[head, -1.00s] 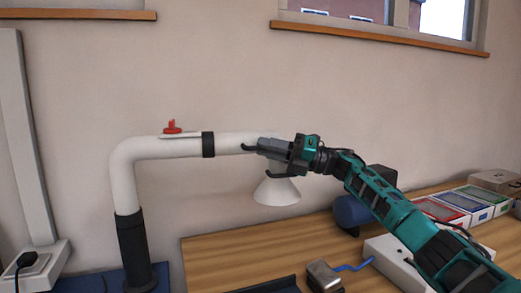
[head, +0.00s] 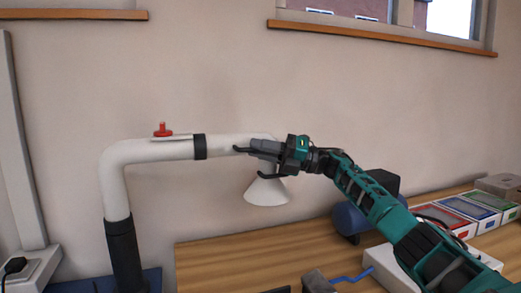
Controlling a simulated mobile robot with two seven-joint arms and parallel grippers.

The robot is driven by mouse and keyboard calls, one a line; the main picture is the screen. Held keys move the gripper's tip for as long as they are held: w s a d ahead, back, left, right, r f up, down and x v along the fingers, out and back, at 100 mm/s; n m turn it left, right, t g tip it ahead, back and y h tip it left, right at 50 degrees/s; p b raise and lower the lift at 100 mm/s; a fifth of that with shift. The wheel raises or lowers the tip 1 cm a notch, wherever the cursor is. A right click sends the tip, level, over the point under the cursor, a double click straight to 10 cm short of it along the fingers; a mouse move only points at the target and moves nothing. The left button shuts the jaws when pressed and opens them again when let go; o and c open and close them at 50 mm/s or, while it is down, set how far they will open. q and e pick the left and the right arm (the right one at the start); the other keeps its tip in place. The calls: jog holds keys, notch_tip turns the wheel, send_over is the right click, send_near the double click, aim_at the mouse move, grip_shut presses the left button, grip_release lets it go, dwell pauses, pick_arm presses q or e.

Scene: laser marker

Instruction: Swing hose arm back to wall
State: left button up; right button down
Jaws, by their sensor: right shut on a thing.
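The white hose arm (head: 160,149) rises from a black sleeve (head: 124,255) at the left, bends, and runs right to a white cone hood (head: 267,192) that hangs down over the table. A black band and a red knob (head: 163,130) sit on its level part. My right gripper (head: 245,150) is shut on the hose arm near its hood end, with one finger above and one lower by the hood neck. The gripper hides part of the tube end. My left gripper is not in view.
The wooden table (head: 215,258) runs along the wall. A blue cylinder device (head: 352,218), a white box (head: 385,265) and several coloured boxes (head: 470,208) stand at the right. A small grey object (head: 316,281) with a blue cable lies at the front. A window ledge (head: 380,37) is above.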

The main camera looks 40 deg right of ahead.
jog(key=shift+r, duration=0.1)
jog(key=c, duration=1.2)
grip_release()
jog(key=shift+o, duration=0.2)
jog(key=shift+d, duration=0.1)
jog(key=shift+s+d+f, duration=0.25)
jog(key=shift+s+d, duration=0.05)
pick_arm(q)
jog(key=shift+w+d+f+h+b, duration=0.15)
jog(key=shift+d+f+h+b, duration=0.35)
jog(key=shift+b, duration=0.65)
pick_arm(e)
jog(key=v, duration=1.2)
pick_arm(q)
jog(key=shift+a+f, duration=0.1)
pick_arm(e)
jog(key=shift+r, duration=0.1)
